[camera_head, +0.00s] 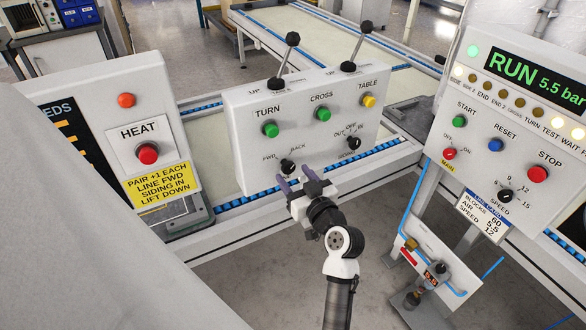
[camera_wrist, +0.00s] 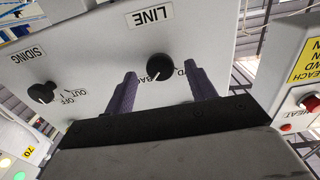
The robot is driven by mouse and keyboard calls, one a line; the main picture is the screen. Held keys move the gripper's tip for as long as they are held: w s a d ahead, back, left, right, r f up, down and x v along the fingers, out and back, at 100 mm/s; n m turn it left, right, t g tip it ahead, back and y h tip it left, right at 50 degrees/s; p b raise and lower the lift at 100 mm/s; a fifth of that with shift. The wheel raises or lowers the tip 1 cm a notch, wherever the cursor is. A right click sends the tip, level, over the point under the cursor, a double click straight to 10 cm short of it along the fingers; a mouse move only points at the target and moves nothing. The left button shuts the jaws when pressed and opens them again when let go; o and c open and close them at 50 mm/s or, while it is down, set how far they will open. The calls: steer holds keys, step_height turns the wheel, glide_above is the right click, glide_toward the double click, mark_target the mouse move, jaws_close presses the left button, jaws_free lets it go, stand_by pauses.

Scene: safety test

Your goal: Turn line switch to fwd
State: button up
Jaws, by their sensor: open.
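The line switch (camera_head: 288,165) is a black rotary knob low on the white central panel, between the words FWD on its left and BACK on its right. In the wrist view the knob (camera_wrist: 160,67) appears upside down beside the LINE label. Its white mark appears to point toward the BACK side. My gripper (camera_head: 296,177) is open just in front of and below the knob. In the wrist view its two purple fingers stand on either side of the knob, with a gap on the right. I cannot tell whether either finger touches it.
The siding knob (camera_head: 354,143) is to the right on the same panel (camera_head: 240,120). Green TURN (camera_head: 270,130) and CROSS (camera_head: 323,114) buttons and yellow TABLE button (camera_head: 369,101) sit above. The HEAT box (camera_head: 110,110) stands left, the RUN console (camera_head: 520,110) right. Two levers rise from the panel top.

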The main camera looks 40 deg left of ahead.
steer(key=shift+x, duration=0.8)
steer(key=shift+c, duration=0.3)
steer(key=c, duration=0.9)
